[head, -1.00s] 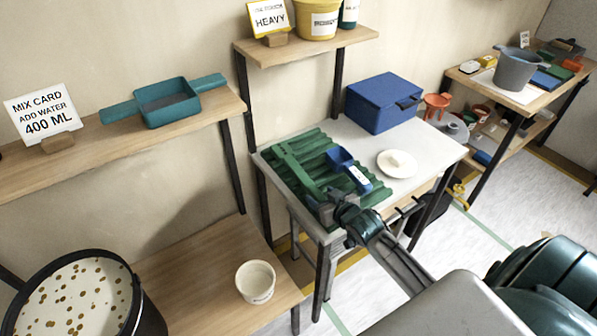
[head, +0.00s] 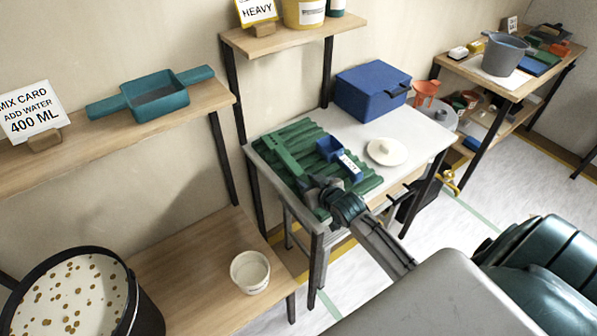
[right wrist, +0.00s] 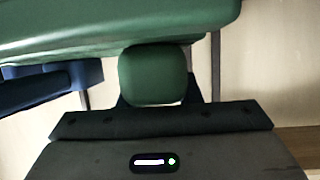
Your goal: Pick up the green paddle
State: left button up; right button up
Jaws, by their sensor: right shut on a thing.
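The green paddle (head: 283,158) lies lengthwise over the dark green ribbed rack (head: 302,133) on the white-topped table, its near end toward the table's front edge. My right gripper (head: 318,190) is at that near end and shut on its handle. In the right wrist view the green handle (right wrist: 153,76) sits between the jaws, below a broad green shape along the top. I cannot tell whether the paddle is raised off the rack. My left gripper is not in view.
A small blue scoop (head: 329,148) with a white label lies close beside the paddle. A white round lid (head: 386,152) and a blue box (head: 370,92) stand farther right on the table (head: 346,123). A shelf (head: 291,42) overhangs the back.

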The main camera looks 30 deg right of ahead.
jog(key=shift+r, duration=0.1)
notch_tip(320, 180, up, 4)
jog(key=shift+f+b, duration=0.25)
jog(key=shift+b, duration=0.25)
jog(key=s+a+b, duration=0.1)
jog(key=s+a, duration=0.2)
jog(key=s, duration=0.4)
jog(key=s+a+r+b, duration=0.1)
jog(key=s+a, duration=0.2)
jog(key=s, duration=0.4)
jog(key=shift+s+a+r+b, duration=0.2)
jog(key=shift+a+b, duration=0.1)
jog(key=shift+a, duration=0.1)
